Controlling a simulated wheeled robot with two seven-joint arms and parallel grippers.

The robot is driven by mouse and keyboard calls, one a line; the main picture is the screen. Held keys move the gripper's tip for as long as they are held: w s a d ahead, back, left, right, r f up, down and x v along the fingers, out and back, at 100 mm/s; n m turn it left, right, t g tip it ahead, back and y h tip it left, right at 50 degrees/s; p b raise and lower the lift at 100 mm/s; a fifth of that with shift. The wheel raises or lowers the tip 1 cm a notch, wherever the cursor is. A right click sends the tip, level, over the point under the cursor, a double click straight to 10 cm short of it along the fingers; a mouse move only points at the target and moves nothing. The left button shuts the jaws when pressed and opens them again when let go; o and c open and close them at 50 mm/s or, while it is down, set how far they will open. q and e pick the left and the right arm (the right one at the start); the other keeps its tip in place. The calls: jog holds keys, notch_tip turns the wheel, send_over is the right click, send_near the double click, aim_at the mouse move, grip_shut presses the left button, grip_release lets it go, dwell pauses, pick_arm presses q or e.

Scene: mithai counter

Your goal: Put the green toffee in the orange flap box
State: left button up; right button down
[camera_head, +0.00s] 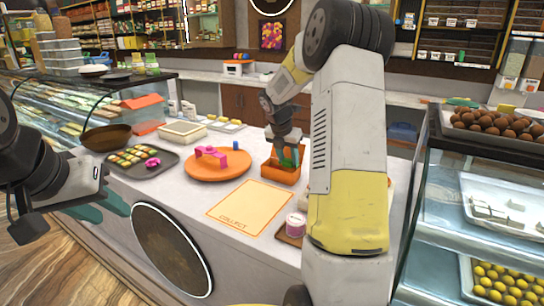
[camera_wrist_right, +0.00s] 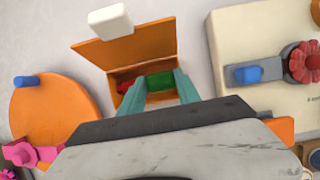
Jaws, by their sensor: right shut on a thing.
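The orange flap box (camera_head: 281,174) stands on the counter with its flap open, and it also shows in the right wrist view (camera_wrist_right: 112,74). My right gripper (camera_head: 288,158) reaches down into the box. In the right wrist view its teal fingers (camera_wrist_right: 160,88) are shut on the green toffee (camera_wrist_right: 160,81), which is within the box opening. A red piece (camera_wrist_right: 124,86) lies in the box beside it. The fingers hide part of the box, and I cannot tell if the toffee touches its floor. My left gripper (camera_head: 28,222) is at the far left, away from the box; its jaw state is unclear.
An orange round board (camera_head: 218,171) with a pink piece (camera_head: 208,152) and a blue cylinder (camera_head: 235,145) is left of the box. A COLLECT mat (camera_head: 250,205) lies in front. A dark tray of sweets (camera_head: 168,163) is further left. A glass display case (camera_head: 440,210) stands at right.

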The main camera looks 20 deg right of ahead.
jog(key=shift+f, duration=0.4)
jog(key=c, duration=0.8)
grip_release()
jog(key=shift+r, duration=0.15)
jog(key=shift+r, duration=3.4)
